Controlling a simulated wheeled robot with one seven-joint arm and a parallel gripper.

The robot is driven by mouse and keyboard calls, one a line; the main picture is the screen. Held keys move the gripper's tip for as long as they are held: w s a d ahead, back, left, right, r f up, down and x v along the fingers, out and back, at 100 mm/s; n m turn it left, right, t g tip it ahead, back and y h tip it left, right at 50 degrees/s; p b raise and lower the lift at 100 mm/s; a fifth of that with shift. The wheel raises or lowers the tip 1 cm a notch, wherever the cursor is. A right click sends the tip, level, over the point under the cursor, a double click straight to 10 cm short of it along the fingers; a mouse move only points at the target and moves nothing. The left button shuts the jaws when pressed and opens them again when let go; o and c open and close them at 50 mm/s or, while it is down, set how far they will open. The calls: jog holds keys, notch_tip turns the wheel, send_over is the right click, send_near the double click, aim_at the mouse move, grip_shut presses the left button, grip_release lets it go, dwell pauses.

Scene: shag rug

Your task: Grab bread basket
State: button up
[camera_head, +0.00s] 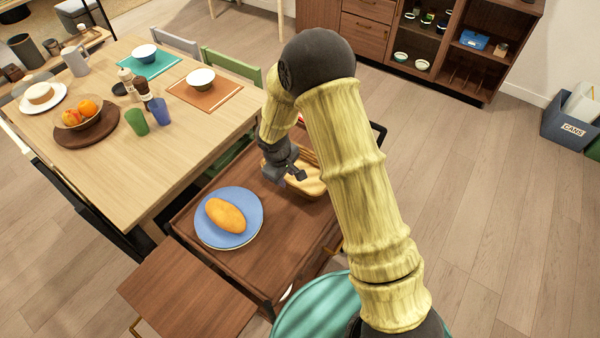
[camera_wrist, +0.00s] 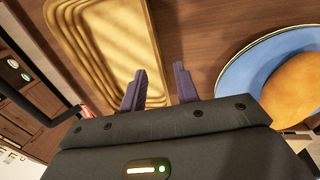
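A tan, ridged rectangular tray-like basket (camera_head: 312,187) lies on the wooden cart, partly hidden behind my arm. It looks empty in the wrist view (camera_wrist: 105,45), where it fills the upper left. My gripper (camera_head: 298,174) is at the basket's left side in the head view. In the wrist view my gripper (camera_wrist: 160,85) has its two dark fingers apart with nothing between them. The left finger overlaps the basket's rim and the right finger is over bare wood. I cannot tell whether a finger touches the basket.
A blue plate (camera_head: 246,232) with a bread loaf (camera_head: 226,215) sits beside the basket on the wooden cart (camera_head: 272,258). The dining table (camera_head: 120,170) with bowls, cups and a fruit bowl (camera_head: 68,118) stands at left. Open floor (camera_head: 480,230) lies to the right.

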aim_at(288, 182)
jog(key=f, duration=0.3)
jog(key=d+f+p, duration=0.1)
jog(key=shift+w+f, duration=0.3)
jog(key=shift+w+a+f, duration=0.1)
jog(key=shift+w+f, duration=0.05)
jog(key=shift+f, duration=0.1)
jog(key=shift+d, duration=0.3)
jog(key=shift+a, duration=0.3)
jog(key=shift+c, duration=1.3)
grip_shut()
